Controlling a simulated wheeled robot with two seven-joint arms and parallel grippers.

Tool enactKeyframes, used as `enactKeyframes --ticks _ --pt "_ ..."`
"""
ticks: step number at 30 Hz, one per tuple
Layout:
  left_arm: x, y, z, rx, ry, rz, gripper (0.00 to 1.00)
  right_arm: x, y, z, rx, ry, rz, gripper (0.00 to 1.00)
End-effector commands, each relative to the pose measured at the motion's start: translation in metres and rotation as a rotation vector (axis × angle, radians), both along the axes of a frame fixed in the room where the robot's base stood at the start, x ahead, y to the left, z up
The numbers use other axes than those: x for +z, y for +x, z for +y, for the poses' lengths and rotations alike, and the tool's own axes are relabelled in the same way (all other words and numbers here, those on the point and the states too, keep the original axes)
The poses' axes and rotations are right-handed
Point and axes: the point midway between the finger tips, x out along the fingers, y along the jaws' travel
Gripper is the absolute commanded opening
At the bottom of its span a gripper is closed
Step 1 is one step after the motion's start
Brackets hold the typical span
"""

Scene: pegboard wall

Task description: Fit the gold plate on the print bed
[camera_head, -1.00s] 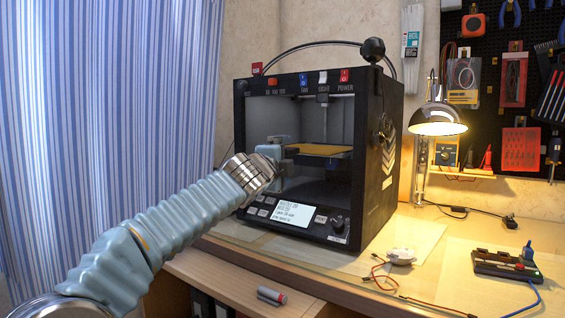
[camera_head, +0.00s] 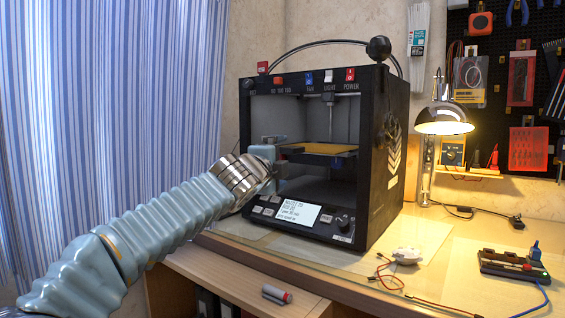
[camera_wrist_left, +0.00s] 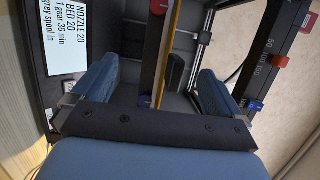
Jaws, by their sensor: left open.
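The gold plate (camera_head: 325,149) lies flat inside the open-fronted black printer (camera_head: 372,190), on top of the dark print bed (camera_head: 322,161). My left gripper (camera_head: 268,155) is at the left side of the printer's opening, left of the plate's near edge. In the left wrist view the gripper (camera_wrist_left: 156,90) is open, with its blue fingers wide apart. The plate (camera_wrist_left: 169,55) shows there as a thin yellow strip, edge-on between the fingers, touching neither. The dark bed (camera_wrist_left: 150,60) runs alongside it. Whether the plate is fully seated is not clear. My right gripper is not in view.
The printer's frame surrounds the opening, with a sloped screen panel (camera_head: 297,212) below.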

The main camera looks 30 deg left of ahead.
Motion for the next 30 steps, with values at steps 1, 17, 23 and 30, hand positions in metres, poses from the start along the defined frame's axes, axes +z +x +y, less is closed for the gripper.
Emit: enactKeyframes --ticks 1,17,23,30 --pt "0.001 -0.004 0.0 0.0 0.0 -0.002 1.0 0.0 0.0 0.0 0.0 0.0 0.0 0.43" --pt "0.001 -0.034 0.003 0.0 0.0 -0.001 1.0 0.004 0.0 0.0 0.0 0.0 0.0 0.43" --pt "0.001 -0.045 0.003 -0.001 -0.001 -0.002 1.0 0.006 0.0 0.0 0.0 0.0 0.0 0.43" --pt "0.0 -0.052 0.004 -0.001 -0.001 -0.001 1.0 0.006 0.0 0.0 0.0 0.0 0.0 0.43"
